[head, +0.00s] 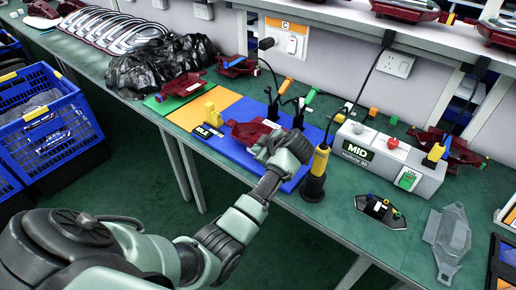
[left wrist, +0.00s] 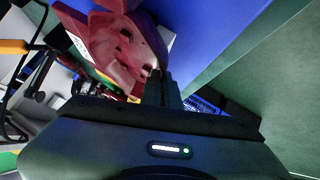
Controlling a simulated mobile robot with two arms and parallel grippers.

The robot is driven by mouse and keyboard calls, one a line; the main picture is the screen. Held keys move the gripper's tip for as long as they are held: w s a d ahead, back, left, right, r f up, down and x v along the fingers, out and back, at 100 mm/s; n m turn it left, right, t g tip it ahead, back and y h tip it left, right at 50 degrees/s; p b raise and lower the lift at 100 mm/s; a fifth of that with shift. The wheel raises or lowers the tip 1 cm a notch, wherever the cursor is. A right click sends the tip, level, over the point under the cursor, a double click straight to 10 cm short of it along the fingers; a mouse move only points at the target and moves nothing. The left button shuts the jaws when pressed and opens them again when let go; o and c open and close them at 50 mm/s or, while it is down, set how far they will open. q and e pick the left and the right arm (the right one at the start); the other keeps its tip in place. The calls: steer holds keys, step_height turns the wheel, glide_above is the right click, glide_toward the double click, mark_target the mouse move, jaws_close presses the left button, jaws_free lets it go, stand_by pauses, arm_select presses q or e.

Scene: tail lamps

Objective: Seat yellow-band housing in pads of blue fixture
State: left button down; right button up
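A dark red lamp housing (head: 248,131) is over the blue fixture area (head: 235,151), just left of my left gripper (head: 290,147). In the left wrist view the housing (left wrist: 118,42) is large and close, with holes in its face. My left gripper's dark fingers (left wrist: 163,88) are close together at the housing's edge and look shut on it. A small yellow part shows beside it in the left wrist view, but I cannot make out a band. The gripper's body hides the pads beneath. I cannot tell whether the housing touches the fixture. My right gripper is not in view.
A yellow block (head: 210,116) stands left of the housing. A black-and-yellow tool (head: 317,172) stands upright close to the right of my gripper. Further right is a grey MID box (head: 386,160). Other red housings (head: 183,84) lie behind.

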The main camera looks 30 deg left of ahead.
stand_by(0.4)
arm_select(q)
steer(key=c, duration=1.6)
jaws_free()
step_height(320, 180, up, 20)
steer(key=b, duration=0.1)
